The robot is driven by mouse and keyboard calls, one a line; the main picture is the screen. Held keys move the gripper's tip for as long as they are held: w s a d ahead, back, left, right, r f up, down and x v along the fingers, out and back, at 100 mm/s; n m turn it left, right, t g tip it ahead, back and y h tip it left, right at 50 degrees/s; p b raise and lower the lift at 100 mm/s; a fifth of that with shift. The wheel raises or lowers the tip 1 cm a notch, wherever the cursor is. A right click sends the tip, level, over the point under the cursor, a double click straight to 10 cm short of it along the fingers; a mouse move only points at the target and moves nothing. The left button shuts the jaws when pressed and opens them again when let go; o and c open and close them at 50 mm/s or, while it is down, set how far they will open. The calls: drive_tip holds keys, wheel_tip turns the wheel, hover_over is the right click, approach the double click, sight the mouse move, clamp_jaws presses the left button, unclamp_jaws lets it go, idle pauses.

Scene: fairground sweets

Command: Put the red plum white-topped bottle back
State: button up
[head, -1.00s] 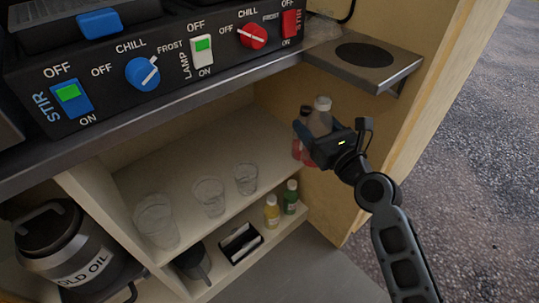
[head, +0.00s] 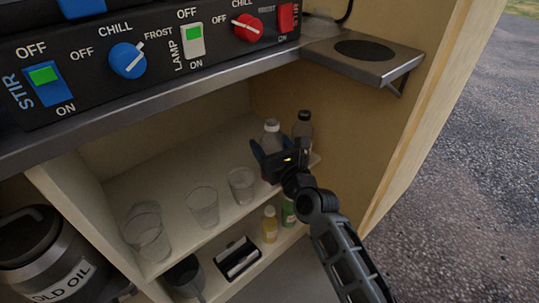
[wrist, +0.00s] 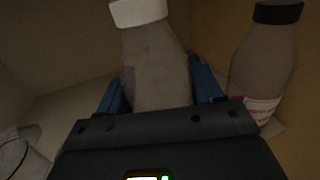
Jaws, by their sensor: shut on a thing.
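The white-topped bottle (head: 271,133) is between the fingers of my gripper (head: 278,156), which is shut on it. It stands nearly upright over the upper shelf. The gripper hides its lower part, so I cannot tell whether its base touches the shelf. In the wrist view the same bottle (wrist: 155,65) shows a clear grey body between the blue fingers (wrist: 158,88). A black-topped bottle (head: 304,124) stands just to its right, apart from it; it also shows in the wrist view (wrist: 264,62) with part of a pale label with red print.
Several clear cups, one of them here (head: 203,207), stand left on the upper shelf (head: 178,178). A yellow bottle (head: 269,226) and a green bottle (head: 289,211) are on the lower shelf. The counter with switches (head: 150,70) and a metal cup bracket (head: 362,55) overhang.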

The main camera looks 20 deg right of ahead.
wheel_tip(320, 180, down, 2)
drive_tip(key=shift+f+b, duration=0.1)
drive_tip(key=shift+b, duration=0.5)
drive_tip(key=o, duration=1.2)
drive_tip(key=shift+c, duration=0.2)
drive_tip(key=s+p, duration=0.2)
drive_tip(key=s, duration=1)
drive_tip(key=shift+d, duration=0.35)
